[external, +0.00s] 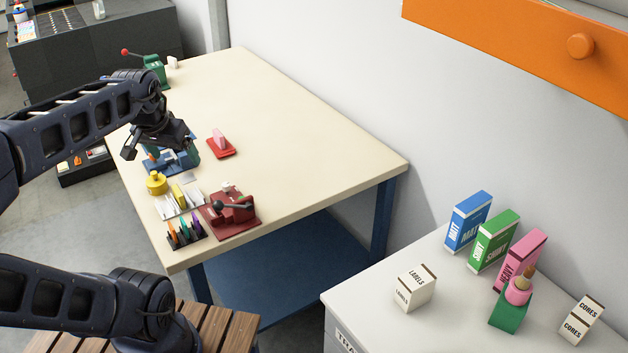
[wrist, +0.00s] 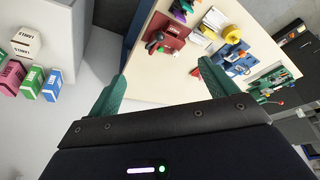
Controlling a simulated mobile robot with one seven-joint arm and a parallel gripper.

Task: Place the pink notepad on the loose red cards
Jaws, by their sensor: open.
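A small pink block (external: 220,137), which looks like the pink notepad, rests upright on a flat red piece (external: 222,152) on the cream table. The red piece looks like the loose red cards, but single cards cannot be made out. Both also show small in the wrist view, the red piece (wrist: 195,72) just left of the right green finger. My gripper (external: 171,151) is to the left of them in the external view, above the blue device, and apart from them. Its green fingers stand wide apart in the wrist view (wrist: 163,84), with nothing held between them.
A red press (external: 232,209), a white tray (external: 178,203), a yellow pot (external: 156,183) and a blue device (external: 160,168) crowd the near left table. A green press (external: 155,70) stands at the far end. The table's right side is clear. Boxes stand on a grey cabinet (external: 385,322).

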